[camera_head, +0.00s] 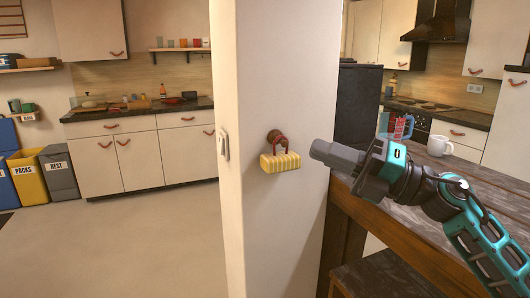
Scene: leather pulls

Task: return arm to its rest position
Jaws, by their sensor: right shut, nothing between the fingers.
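My right gripper (335,155) comes in from the right on its teal and dark grey arm. It is shut and empty, pointing left, above the wooden table's left end. Just left of its tip, a yellow striped block-like item (280,162) hangs by a red loop from a round brown knob (274,136) on the white pillar. A gap shows between the fingertips and the hanging item in the picture. My left gripper is not in view.
The wooden table (460,200) holds a white mug (439,145) and a red and blue item (401,128) behind my arm. The white pillar (270,240) stands close in the middle. Bins (60,175) line the far left.

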